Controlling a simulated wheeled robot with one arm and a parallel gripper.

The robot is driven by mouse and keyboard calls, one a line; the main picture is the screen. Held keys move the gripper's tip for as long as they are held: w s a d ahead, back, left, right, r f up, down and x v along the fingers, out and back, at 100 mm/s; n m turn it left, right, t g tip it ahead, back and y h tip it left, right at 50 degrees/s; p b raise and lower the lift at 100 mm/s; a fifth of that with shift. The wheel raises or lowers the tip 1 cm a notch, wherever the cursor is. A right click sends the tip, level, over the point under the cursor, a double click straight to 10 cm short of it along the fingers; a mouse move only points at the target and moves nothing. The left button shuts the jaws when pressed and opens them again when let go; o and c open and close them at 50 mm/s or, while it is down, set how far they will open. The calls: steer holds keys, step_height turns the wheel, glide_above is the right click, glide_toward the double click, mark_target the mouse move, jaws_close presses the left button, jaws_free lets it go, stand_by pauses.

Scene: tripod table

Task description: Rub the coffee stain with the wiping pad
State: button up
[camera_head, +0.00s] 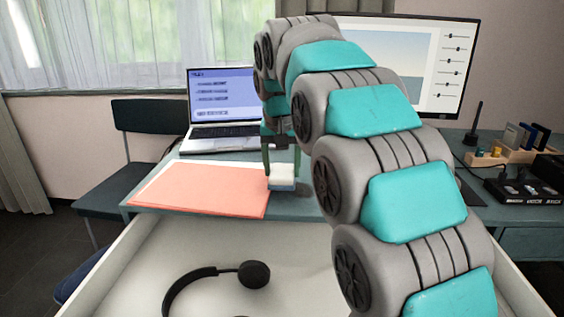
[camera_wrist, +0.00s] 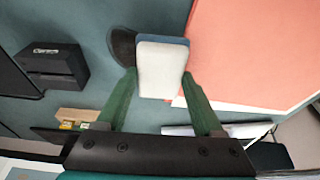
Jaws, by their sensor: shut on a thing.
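My gripper (camera_head: 281,170) is shut on the wiping pad (camera_head: 282,184), a small block with a white face and a blue-grey layer. The pad is low over the teal desk, just right of the salmon-coloured sheet. In the wrist view the pad (camera_wrist: 161,68) sits between the green fingers of my gripper (camera_wrist: 158,76). A dark patch, seemingly the coffee stain (camera_wrist: 121,45), shows on the desk at the pad's left edge. The pad hides part of it. I cannot tell whether the pad touches the desk.
The salmon sheet (camera_head: 200,189) lies close beside the pad. A laptop (camera_head: 222,110) and monitor (camera_head: 455,70) stand behind. A black box (camera_head: 522,188) and wooden organizer (camera_head: 495,158) are at right. An open drawer (camera_head: 220,238) in front holds a headset (camera_head: 253,274).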

steer(key=shift+f+b, duration=0.35)
steer(key=shift+f, duration=0.45)
stand_by(0.6)
steer(key=shift+d, duration=0.15)
steer(key=shift+s+d+r, duration=0.1)
steer(key=shift+d, duration=1.85)
steer(key=shift+d+f, duration=0.2)
steer(key=shift+d, duration=1.6)
steer(key=shift+f, duration=0.1)
steer(key=shift+a, duration=0.1)
